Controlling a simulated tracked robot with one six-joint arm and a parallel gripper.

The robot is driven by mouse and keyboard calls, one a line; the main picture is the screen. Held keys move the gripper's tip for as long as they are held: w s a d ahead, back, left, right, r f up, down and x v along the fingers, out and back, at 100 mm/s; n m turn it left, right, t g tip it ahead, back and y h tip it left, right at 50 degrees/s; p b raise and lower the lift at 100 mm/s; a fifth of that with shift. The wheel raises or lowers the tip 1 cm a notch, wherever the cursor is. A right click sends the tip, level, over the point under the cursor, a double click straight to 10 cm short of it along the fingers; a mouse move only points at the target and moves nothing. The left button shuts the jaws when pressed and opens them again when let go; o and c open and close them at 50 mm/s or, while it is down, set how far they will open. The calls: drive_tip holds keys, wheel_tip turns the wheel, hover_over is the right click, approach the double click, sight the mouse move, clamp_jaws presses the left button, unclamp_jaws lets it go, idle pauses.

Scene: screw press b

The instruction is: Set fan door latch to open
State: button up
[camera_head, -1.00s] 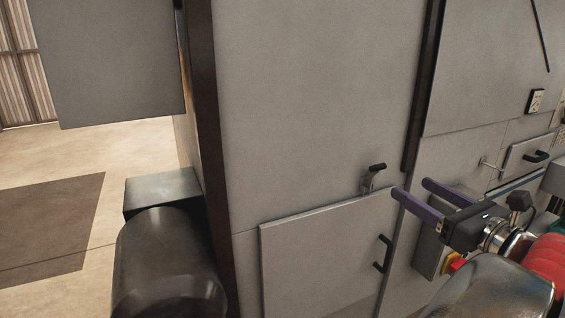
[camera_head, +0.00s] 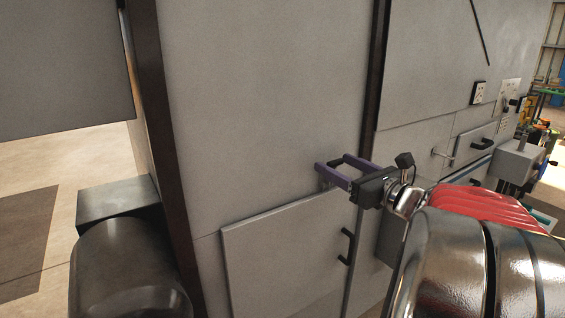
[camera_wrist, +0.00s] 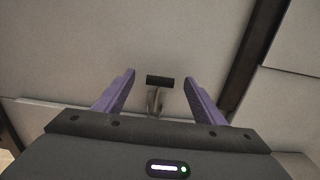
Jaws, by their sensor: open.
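The fan door latch, a metal lever with a black grip, shows in the wrist view (camera_wrist: 160,80) at the top edge of the small door. In the head view it is mostly hidden behind my gripper (camera_head: 328,163). My gripper has two purple fingers and is open. In the wrist view its fingers (camera_wrist: 159,75) stand to the left and right of the latch, with a visible gap on each side. The small grey door (camera_head: 275,255) sits flat against the machine wall below the latch.
A black door handle (camera_head: 347,246) sits on the door's right side, below my gripper. A dark vertical rail (camera_head: 371,100) runs right of the latch. A dark cylindrical motor (camera_head: 125,270) stands at the lower left. The wall above the latch is bare.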

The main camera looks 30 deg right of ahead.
drive_tip(key=shift+w, duration=0.85)
drive_tip(key=shift+c, duration=0.6)
drive_tip(key=c, duration=1.4)
